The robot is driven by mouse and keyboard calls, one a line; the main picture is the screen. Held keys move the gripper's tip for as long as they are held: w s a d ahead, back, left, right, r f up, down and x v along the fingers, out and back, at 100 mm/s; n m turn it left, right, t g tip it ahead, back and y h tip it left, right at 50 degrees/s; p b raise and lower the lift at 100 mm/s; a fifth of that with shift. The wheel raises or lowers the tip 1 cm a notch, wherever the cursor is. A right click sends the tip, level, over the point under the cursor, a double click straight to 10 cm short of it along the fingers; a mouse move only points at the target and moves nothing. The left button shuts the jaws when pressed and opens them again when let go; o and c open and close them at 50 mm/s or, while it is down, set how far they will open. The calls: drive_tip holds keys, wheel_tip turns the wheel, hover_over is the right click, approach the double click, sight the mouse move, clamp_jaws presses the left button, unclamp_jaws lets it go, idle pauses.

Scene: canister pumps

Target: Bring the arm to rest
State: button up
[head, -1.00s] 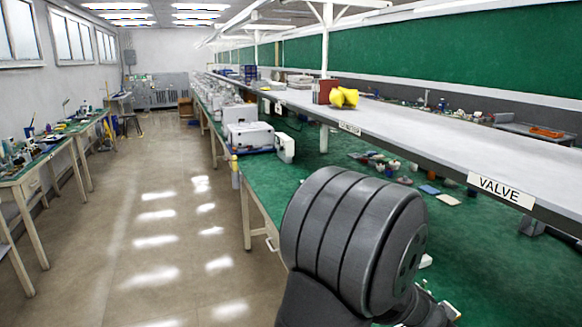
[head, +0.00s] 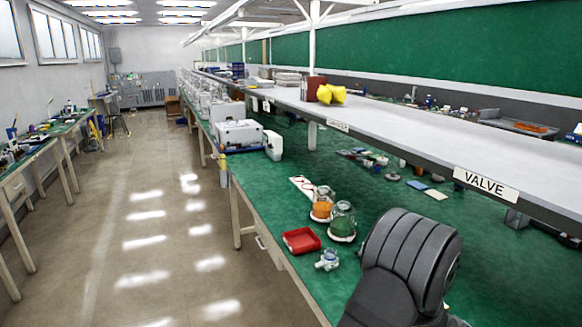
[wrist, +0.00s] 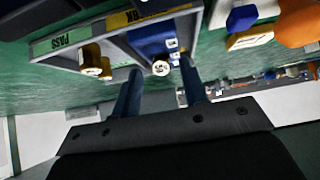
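My arm's dark grey link (head: 405,260) fills the lower right of the head view; my gripper is out of sight there. In the wrist view my gripper (wrist: 160,66) has two dark blue fingers, apart from each other. A small pale round piece (wrist: 161,68) shows between the fingertips; it seems to lie beyond them, in or at the tray, and I see no finger touching it. A grey sorting tray (wrist: 108,38) with a green PASS label and a partly hidden yellow label is past the fingers. A brass-coloured part (wrist: 95,62) is in its PASS compartment.
On the green bench are a red tray (head: 301,240), a jar with orange content (head: 322,203), a jar with green content (head: 342,222) and a small pale-blue fitting (head: 327,260). The shelf (head: 420,140) labelled VALVE overhangs the bench. The floor aisle (head: 110,230) at left is clear.

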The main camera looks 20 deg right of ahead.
drive_tip(key=shift+x, duration=0.85)
wheel_tip(320, 180, up, 2)
drive_tip(key=shift+r, duration=0.8)
drive_tip(key=s+a+r, duration=0.3)
drive_tip(key=s+r, duration=0.5)
drive_tip(key=s, duration=0.3)
drive_tip(key=w+d+f, duration=0.1)
drive_tip(key=w+f, duration=0.3)
drive_tip(key=w, duration=0.1)
drive_tip(key=shift+w+d, duration=0.3)
drive_tip(key=shift+o, duration=0.6)
drive_tip(key=shift+f, duration=0.15)
